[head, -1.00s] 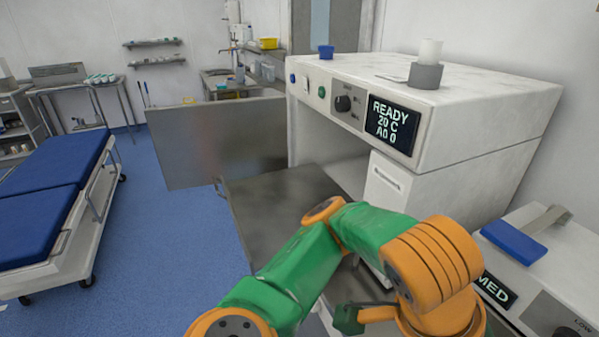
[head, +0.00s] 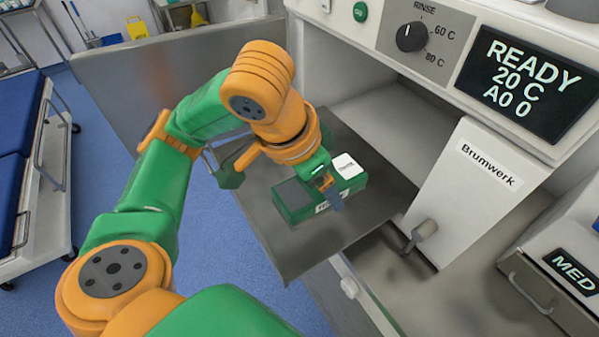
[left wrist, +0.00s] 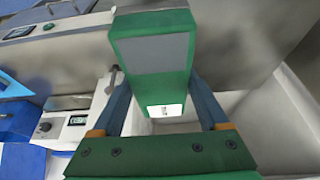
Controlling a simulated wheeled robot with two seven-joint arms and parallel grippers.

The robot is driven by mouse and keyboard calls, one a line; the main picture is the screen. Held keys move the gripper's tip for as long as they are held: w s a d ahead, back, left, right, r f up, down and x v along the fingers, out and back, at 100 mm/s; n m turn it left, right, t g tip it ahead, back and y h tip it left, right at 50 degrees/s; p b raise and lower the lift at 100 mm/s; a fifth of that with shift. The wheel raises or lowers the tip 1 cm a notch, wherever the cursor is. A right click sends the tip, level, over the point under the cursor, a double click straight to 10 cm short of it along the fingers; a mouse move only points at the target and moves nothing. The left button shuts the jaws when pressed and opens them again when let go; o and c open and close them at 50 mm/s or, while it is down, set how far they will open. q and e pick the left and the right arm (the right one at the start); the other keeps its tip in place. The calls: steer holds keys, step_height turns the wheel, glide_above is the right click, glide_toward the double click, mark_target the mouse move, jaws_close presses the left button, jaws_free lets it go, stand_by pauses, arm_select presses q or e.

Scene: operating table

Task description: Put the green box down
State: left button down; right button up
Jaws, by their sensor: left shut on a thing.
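The green box (head: 293,202) has a grey panel and a white label on top. My left gripper (head: 328,190) is shut on it, with fingers on both sides of the box. The box is over the grey metal shelf (head: 290,258) that sticks out of the white machine; I cannot tell whether it touches the shelf. In the left wrist view the green box (left wrist: 152,45) fills the space between the two blue fingers. My right gripper is not in view.
The white machine's display (head: 519,82) reads READY, 20 C, A0 0. A white Brumwerk unit (head: 470,190) stands right of the shelf. A drawer marked MED (head: 565,265) is at the far right. A large metal panel (head: 150,75) stands behind my arm.

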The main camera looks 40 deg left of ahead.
arm_select(q)
steer(key=w+a+f, duration=0.1)
steer(key=a+f, duration=0.1)
steer(key=w+a+f+b, duration=0.1)
steer(key=a+f, duration=0.1)
steer(key=w+a+f, duration=0.2)
steer(key=shift+f, duration=0.35)
steer(key=shift+d+f, duration=0.15)
steer(key=shift+f, duration=1.4)
steer(key=shift+f+b, duration=0.1)
steer(key=shift+b, duration=0.2)
jaws_free()
steer(key=shift+r, duration=0.3)
steer(key=p+v, duration=0.2)
steer(key=v, duration=0.9)
steer(key=shift+r, duration=0.3)
steer(key=shift+s, duration=0.1)
